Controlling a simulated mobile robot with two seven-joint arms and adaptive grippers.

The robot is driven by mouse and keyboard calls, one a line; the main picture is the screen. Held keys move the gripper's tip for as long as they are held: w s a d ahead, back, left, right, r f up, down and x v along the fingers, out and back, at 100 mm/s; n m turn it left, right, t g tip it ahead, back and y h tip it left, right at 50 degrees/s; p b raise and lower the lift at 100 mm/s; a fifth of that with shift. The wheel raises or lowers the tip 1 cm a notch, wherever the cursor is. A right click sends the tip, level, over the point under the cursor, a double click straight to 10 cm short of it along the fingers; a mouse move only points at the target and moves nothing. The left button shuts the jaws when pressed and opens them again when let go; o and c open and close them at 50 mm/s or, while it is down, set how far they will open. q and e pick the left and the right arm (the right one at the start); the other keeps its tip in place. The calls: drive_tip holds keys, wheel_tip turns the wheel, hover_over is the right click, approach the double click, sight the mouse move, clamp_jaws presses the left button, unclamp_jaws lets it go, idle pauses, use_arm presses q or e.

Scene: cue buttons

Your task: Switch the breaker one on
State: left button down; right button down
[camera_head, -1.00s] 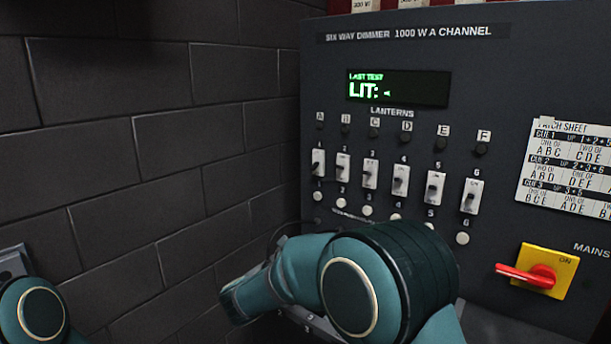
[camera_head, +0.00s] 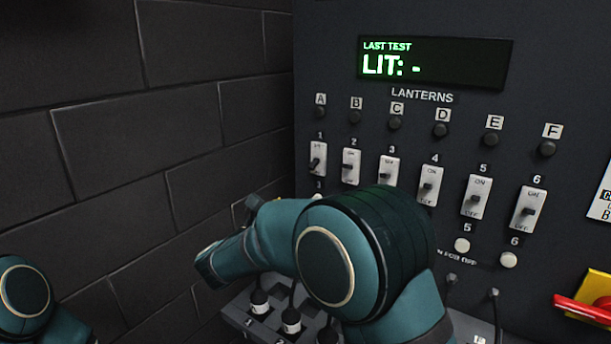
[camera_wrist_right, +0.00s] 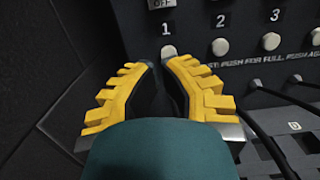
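Breaker one (camera_head: 317,160) is the leftmost white switch in the row on the dark panel, under the number 1. Its dark lever sits in the lower part of the plate. In the right wrist view its plate edge with the word OFF (camera_wrist_right: 160,4) shows at the top. My right gripper (camera_wrist_right: 162,64) has yellow fingers brought together, with nothing seen between them. The tips are just below the round white button 1 (camera_wrist_right: 169,52), under breaker one; I cannot tell if they touch it. My left gripper is out of view.
The display (camera_head: 435,63) reads LIT: -. Breakers two (camera_head: 351,167) to six stand to the right, with white buttons below. A socket box (camera_head: 262,320) with plugs and cables sits low. A brick wall (camera_head: 140,130) closes off the left. A red mains handle (camera_head: 583,308) is at lower right.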

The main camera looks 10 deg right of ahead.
sight(314, 173)
drive_tip(key=shift+s, duration=0.15)
drive_tip(key=b+x, duration=0.1)
drive_tip(key=x, duration=0.8)
drive_tip(key=shift+w+d, duration=0.25)
drive_tip(key=shift+w, duration=0.05)
drive_tip(key=r, duration=0.3)
drive_tip(key=shift+s+a, duration=0.3)
drive_tip(key=shift+s+a+r, duration=0.1)
drive_tip(key=shift+a+r, duration=0.05)
drive_tip(key=shift+r, duration=0.25)
